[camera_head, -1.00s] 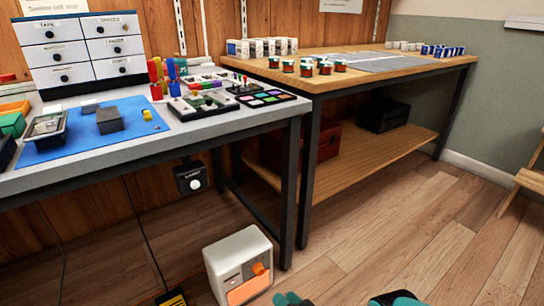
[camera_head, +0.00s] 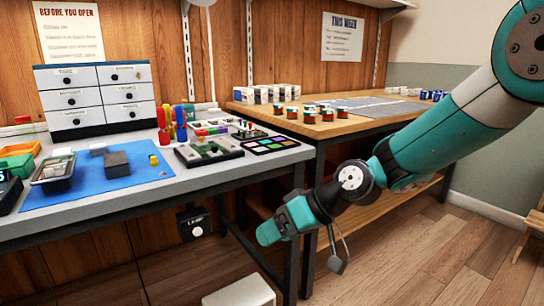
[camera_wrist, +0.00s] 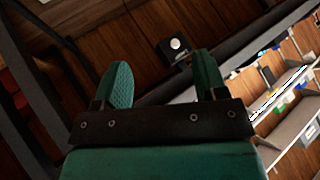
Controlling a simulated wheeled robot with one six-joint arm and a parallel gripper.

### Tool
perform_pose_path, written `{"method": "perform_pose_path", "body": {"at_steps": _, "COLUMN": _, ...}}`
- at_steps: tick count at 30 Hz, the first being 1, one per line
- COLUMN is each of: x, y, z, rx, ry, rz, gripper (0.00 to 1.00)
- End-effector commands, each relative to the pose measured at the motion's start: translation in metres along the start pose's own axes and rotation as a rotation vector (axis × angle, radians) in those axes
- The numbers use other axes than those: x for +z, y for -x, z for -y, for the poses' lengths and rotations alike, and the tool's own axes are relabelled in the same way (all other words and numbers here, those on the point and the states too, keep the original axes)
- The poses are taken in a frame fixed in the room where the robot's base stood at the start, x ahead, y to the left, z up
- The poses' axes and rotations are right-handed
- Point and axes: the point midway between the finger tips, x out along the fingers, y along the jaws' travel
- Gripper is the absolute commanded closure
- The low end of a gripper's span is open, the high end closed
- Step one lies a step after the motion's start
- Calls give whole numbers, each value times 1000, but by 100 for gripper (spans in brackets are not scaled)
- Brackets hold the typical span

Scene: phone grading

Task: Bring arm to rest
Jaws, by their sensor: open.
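My arm reaches in from the right of the head view, teal with grey and black joints. My gripper (camera_head: 268,231) hangs at its lower end, in front of the grey workbench (camera_head: 225,178) and below its top. In the wrist view my gripper (camera_wrist: 160,88) shows two teal fingers spread apart with nothing between them. Beyond the fingers is the dark wooden panelling under the bench and a black box with a white knob (camera_wrist: 178,44). The fingers touch nothing that I can see.
The workbench bears a blue mat (camera_head: 95,184), a tray (camera_head: 54,172) and a drawer cabinet (camera_head: 98,98). A wooden table (camera_head: 345,124) with jars and boxes stands behind my arm. A white box (camera_head: 240,292) is on the floor below my gripper. Open floor lies at the right.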

Motion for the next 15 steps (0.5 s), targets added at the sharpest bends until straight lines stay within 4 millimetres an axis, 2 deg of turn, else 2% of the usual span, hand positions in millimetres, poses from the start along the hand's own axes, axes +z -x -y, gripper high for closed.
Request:
{"method": "perform_pose_path", "body": {"at_steps": 1, "x": 8, "y": 24, "z": 20, "rx": 25, "ry": 1, "rz": 41, "gripper": 34}}
{"method": "perform_pose_path", "body": {"at_steps": 6, "x": 59, "y": 87, "z": 68, "rx": 115, "ry": -38, "rz": 195, "gripper": 34}}
{"method": "perform_pose_path", "body": {"at_steps": 9, "x": 90, "y": 114, "z": 87, "rx": 162, "ry": -66, "rz": 262, "gripper": 34}}
{"method": "perform_pose_path", "body": {"at_steps": 15, "x": 145, "y": 153, "z": 115, "rx": 241, "ry": -122, "rz": 360, "gripper": 34}}
